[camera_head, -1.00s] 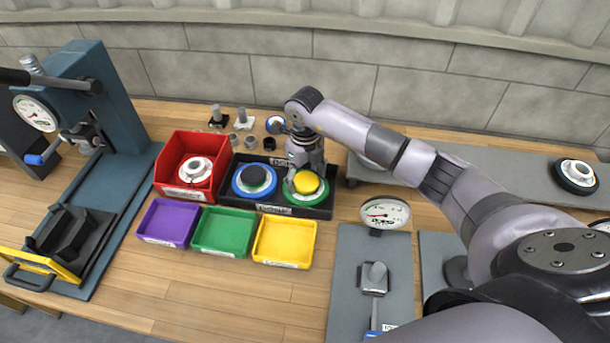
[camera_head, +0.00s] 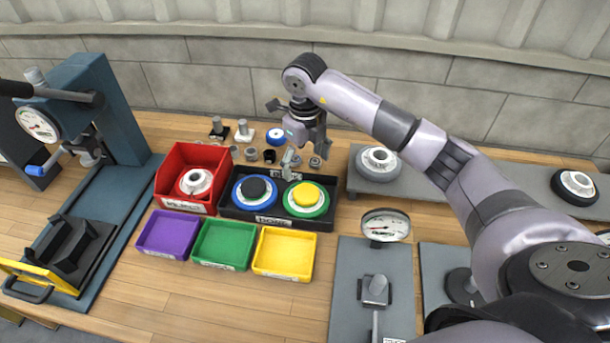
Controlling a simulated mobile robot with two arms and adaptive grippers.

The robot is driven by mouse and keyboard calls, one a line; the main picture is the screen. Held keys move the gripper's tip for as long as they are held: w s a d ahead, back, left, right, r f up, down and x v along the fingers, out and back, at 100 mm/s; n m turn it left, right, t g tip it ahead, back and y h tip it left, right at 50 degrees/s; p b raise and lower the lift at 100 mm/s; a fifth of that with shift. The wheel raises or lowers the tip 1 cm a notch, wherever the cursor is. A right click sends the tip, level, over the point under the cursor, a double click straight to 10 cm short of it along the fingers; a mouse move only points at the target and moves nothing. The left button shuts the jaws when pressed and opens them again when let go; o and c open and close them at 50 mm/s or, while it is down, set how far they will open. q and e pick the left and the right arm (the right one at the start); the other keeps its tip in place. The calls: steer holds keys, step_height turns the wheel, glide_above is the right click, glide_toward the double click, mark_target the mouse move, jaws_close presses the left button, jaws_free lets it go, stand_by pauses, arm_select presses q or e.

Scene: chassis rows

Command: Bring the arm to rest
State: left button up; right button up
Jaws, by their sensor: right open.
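My right gripper (camera_head: 302,155) is open and empty. It is raised above the back edge of the black tray (camera_head: 228,211), with its arm coming in from the right. The tray holds a blue wheel with a black centre (camera_head: 254,191) on the left and a green wheel with a yellow centre (camera_head: 306,199) on the right. The gripper is apart from both wheels. My left gripper is not in view.
A red bin (camera_head: 180,155) with a white wheel stands left of the tray. Purple (camera_head: 168,235), green (camera_head: 223,244) and yellow (camera_head: 284,252) trays lie in front. A blue press (camera_head: 110,110) stands at left, a dial gauge (camera_head: 385,225) at right. Small parts stand behind the tray.

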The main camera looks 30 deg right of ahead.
steer(key=shift+r, duration=1)
steer(key=shift+r, duration=0.1)
